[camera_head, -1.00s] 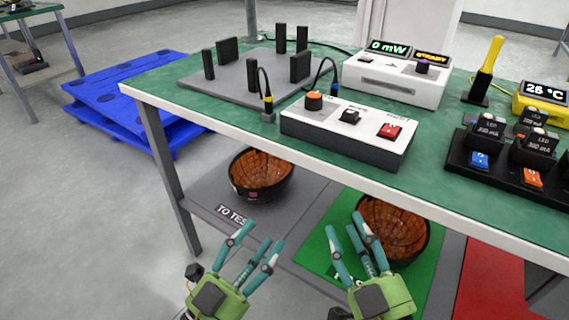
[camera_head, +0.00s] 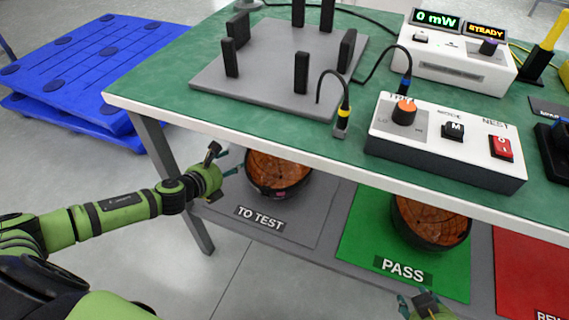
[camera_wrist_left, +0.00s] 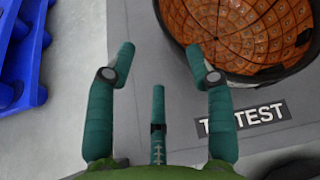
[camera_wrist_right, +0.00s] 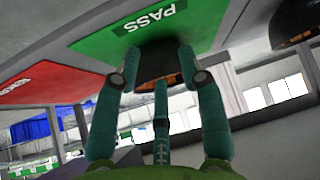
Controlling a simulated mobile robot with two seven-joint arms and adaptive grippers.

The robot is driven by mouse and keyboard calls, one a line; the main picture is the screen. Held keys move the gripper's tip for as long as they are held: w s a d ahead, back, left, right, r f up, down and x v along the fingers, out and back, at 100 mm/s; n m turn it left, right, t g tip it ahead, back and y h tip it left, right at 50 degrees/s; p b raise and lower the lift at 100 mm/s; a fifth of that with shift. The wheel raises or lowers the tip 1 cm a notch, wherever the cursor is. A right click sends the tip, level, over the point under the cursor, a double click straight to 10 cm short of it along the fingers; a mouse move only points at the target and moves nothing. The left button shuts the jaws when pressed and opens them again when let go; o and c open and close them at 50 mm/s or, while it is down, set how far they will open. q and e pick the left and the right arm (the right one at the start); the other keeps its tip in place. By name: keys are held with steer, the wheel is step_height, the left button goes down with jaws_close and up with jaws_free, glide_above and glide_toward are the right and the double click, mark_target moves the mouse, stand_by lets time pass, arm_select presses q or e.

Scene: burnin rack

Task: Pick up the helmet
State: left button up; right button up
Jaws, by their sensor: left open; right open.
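One helmet (camera_head: 277,172), an upturned black bowl shape with an orange-brown gridded inside, lies on the grey TO TEST area of the lower shelf. It also shows at the top of the left wrist view (camera_wrist_left: 245,32). A second, similar helmet (camera_head: 432,222) lies on the green PASS area. My left gripper (camera_head: 232,165) is open and empty, just left of the TO TEST helmet; in the left wrist view its fingers (camera_wrist_left: 160,70) point at the helmet's near rim, apparently apart from it. My right gripper (camera_head: 420,300) is open and empty, low in front of the PASS area.
The green tabletop (camera_head: 190,95) overhangs the shelf, with a table leg (camera_head: 175,170) close to my left arm. On top stand a grey plate with black posts (camera_head: 255,75) and a white control box (camera_head: 450,140). A blue pallet (camera_head: 80,60) lies left. A red area (camera_head: 530,270) is right.

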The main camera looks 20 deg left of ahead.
mark_target(248, 155)
arm_select(q)
steer(key=b+x, duration=0.3)
steer(key=x, duration=0.7)
steer(key=shift+d, duration=0.15)
arm_select(e)
steer(key=w+a+r+n+t+y, duration=0.1)
steer(key=w+a+r+t+y, duration=0.1)
steer(key=r+t, duration=0.3)
steer(key=w+a+r+n+t+y, duration=0.1)
steer(key=w+a+r+t+y, duration=0.2)
steer(key=r, duration=0.9)
steer(key=w+a+t, duration=0.2)
steer(key=t, duration=0.1)
steer(key=shift+r, duration=0.3)
arm_select(q)
steer(key=shift+c, duration=0.4)
